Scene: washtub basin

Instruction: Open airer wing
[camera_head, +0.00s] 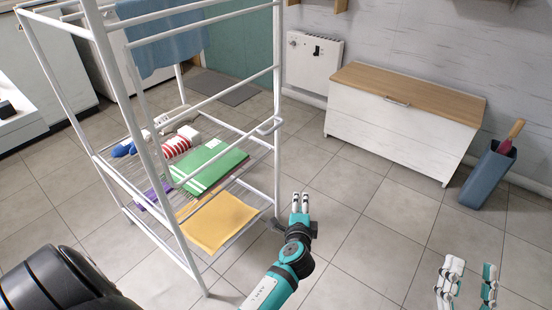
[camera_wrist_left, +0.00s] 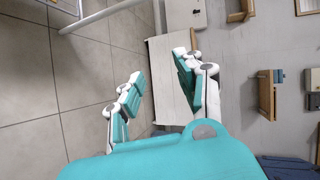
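The white tubular airer (camera_head: 277,95) stands at left in the head view, with shelves and upright posts. A small looped rail end (camera_head: 268,126) sticks out near its right front post. I cannot tell which bars form the wing. My left gripper (camera_head: 300,202) is just right of the airer's right post, apart from it and seen edge-on. In the left wrist view its fingers (camera_wrist_left: 160,90) are spread with nothing between them. A white airer bar (camera_wrist_left: 100,15) shows at top left there. My right gripper (camera_head: 468,284) is at the lower right, fingers apart and empty, away from the airer.
The airer's lower shelf holds a green cloth (camera_head: 212,168), a yellow cloth (camera_head: 218,222) and a red-striped item (camera_head: 176,147). A blue towel (camera_head: 165,42) hangs above. A wood-topped white cabinet (camera_head: 390,125) and a blue-grey bin (camera_head: 487,177) stand along the wall. Tiled floor between is clear.

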